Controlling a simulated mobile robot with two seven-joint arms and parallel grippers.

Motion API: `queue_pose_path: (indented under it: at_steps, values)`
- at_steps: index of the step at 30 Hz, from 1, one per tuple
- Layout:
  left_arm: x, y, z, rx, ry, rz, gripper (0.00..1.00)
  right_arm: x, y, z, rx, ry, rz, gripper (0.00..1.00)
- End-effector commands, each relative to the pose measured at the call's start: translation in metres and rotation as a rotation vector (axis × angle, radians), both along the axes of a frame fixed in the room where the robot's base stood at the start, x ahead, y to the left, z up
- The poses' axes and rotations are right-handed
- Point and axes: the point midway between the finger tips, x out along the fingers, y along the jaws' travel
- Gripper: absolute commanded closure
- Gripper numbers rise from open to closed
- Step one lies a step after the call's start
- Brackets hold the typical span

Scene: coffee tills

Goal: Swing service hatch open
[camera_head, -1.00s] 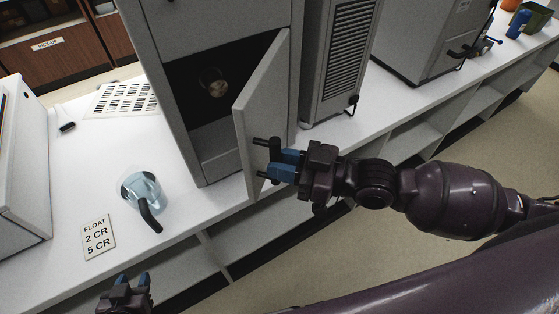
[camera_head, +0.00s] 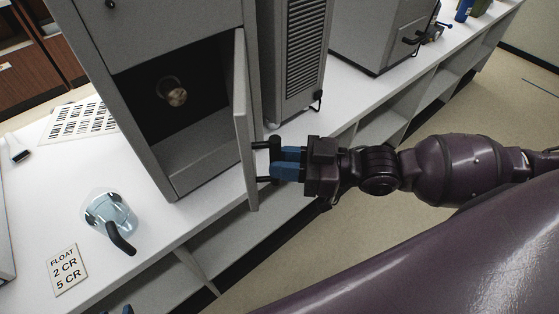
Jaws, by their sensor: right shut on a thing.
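The service hatch (camera_head: 243,125) is a grey door on the front of a tall grey cabinet (camera_head: 184,30). It stands swung well out, seen nearly edge-on, with the dark compartment exposed. A round brass-coloured thing (camera_head: 175,93) shows inside, at the back. My right gripper (camera_head: 272,163) is at the hatch's outer face, its blue fingers shut on the black hatch handle (camera_head: 262,145). The fingers hide part of the handle. Of my left gripper only a small blue tip (camera_head: 127,310) shows at the bottom edge, too little to tell its state.
A clear jug (camera_head: 108,214) with a black handle stands on the white counter left of the cabinet, beside a FLOAT card (camera_head: 66,269). A vented grey unit (camera_head: 292,60) stands close right of the hatch. Open shelves (camera_head: 262,225) run below the counter.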

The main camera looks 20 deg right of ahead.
Motion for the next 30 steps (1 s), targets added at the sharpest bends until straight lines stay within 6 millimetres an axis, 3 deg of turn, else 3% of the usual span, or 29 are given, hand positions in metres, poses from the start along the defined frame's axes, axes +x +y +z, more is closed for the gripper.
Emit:
queue_pose_path:
  at_steps: [5, 21, 30]
  values:
    - [0.001, 0.0, -0.001, 0.0, -0.001, -0.001, 0.57, 0.002, -0.004, 0.002, 0.001, -0.007, -0.002, 1.0]
    - [0.0, -0.001, -0.017, 0.0, 0.008, -0.003, 0.57, 0.003, -0.05, 0.001, -0.003, -0.008, -0.003, 1.0]
    - [0.0, -0.001, -0.019, 0.0, 0.01, -0.003, 0.57, 0.003, -0.057, 0.002, -0.001, -0.008, -0.002, 1.0]
